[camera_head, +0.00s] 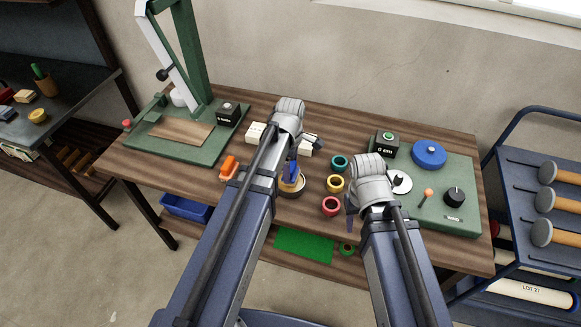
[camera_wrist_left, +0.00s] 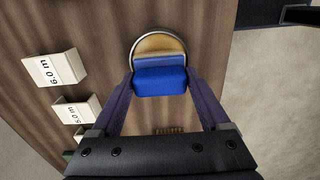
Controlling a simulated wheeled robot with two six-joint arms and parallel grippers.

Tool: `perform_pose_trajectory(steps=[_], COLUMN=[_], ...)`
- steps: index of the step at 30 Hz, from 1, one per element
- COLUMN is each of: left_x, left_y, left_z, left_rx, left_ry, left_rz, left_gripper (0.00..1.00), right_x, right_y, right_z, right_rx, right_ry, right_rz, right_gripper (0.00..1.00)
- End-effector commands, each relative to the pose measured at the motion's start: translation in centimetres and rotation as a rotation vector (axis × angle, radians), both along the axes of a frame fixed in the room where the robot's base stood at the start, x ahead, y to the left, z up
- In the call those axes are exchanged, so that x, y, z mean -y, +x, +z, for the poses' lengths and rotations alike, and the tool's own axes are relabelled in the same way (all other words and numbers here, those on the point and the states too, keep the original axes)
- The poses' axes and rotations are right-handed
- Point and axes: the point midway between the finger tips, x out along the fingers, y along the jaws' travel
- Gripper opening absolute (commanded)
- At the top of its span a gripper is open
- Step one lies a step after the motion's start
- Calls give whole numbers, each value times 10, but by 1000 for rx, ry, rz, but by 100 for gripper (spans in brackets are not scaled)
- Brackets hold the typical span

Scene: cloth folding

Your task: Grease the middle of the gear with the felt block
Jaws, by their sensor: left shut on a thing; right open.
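My left gripper (camera_wrist_left: 160,92) is shut on a blue felt block (camera_wrist_left: 160,80), which also shows in the head view (camera_head: 291,171). The block is over one side of a round metal-rimmed tin (camera_wrist_left: 135,49) with a tan filling (camera_wrist_left: 158,44). I cannot tell whether the block touches the filling. In the head view the tin (camera_head: 292,190) stands near the table's front edge. My right gripper (camera_head: 351,221) is open, near the front edge right of the rings. I cannot surely pick out the gear; a pale disc (camera_head: 402,184) with a dark centre lies on the right green board, partly hidden.
Red (camera_head: 331,206), yellow (camera_head: 335,184) and teal (camera_head: 340,163) rings lie between my arms. A blue disc (camera_head: 429,153) and black knob (camera_head: 454,196) are on the green board (camera_head: 462,176). A green press (camera_head: 190,60) stands left. An orange object (camera_head: 229,167) lies left of my left arm.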

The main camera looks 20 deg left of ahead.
Motion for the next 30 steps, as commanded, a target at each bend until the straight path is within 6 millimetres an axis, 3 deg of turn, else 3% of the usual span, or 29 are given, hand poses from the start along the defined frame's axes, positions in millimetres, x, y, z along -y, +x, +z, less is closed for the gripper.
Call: perform_pose_trajectory(steps=[18, 30], left_x=[0, 0], left_y=[1, 1], left_z=[52, 53], left_rx=[1, 1], left_ry=[0, 0], left_rz=[0, 0], left_gripper=[35, 35], right_x=[0, 0], right_y=[0, 0], right_z=[52, 54], right_rx=[0, 0], right_ry=[0, 0], right_rz=[0, 0], right_gripper=[45, 45])
